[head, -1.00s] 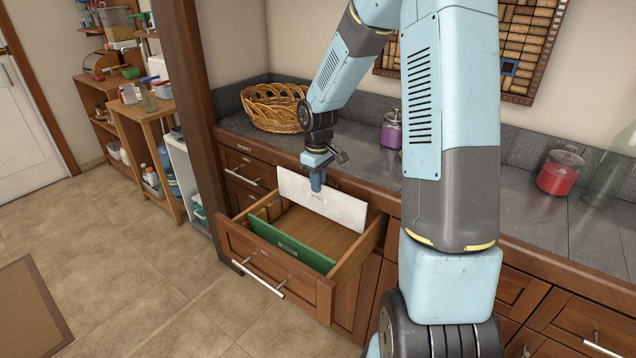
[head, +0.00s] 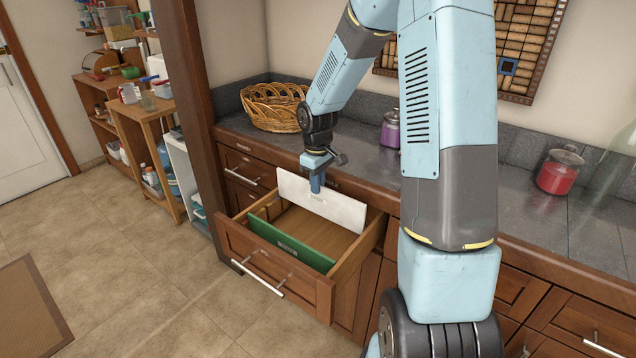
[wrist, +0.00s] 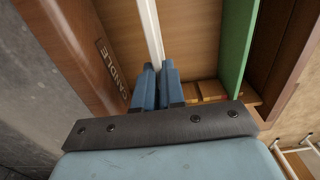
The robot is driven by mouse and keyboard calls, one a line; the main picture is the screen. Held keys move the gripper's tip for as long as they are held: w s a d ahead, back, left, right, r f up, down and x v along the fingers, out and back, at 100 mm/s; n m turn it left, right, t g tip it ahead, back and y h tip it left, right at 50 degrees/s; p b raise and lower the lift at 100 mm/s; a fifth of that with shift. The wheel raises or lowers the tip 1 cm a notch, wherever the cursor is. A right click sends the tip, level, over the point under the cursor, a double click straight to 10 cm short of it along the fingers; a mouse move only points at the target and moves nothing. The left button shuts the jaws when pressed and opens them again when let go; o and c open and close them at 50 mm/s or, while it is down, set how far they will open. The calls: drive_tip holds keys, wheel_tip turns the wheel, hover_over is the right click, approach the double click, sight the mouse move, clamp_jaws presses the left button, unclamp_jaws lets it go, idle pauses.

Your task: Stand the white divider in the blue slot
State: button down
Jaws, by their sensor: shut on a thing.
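The white divider (head: 341,211) stands upright across the open drawer (head: 262,266), toward its back. My gripper (head: 316,188) is shut on the divider's top edge, near its middle. In the wrist view the blue fingers (wrist: 155,88) close on the thin white divider (wrist: 150,30). A green divider (head: 290,246) stands nearer the drawer front and also shows at the right of the wrist view (wrist: 237,45). The blue slot cannot be made out. The divider's lower edge is not clearly seen, so I cannot tell whether it sits in a slot.
Small wooden blocks (wrist: 212,91) lie along the drawer's side wall in the wrist view. The countertop (head: 360,165) above holds a wicker basket (head: 275,108), a purple jar (head: 391,131) and a red jar (head: 559,174). The drawer floor (head: 312,231) between the dividers is clear.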

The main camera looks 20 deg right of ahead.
sight(317, 213)
drive_tip(key=shift+f, duration=4.4)
drive_tip(key=c, duration=1.1)
unclamp_jaws()
drive_tip(key=shift+c, duration=0.2)
wheel_tip(317, 213, up, 14)
drive_tip(key=shift+w+f, duration=0.1)
drive_tip(key=shift+f, duration=0.1)
drive_tip(key=shift+r, duration=0.15)
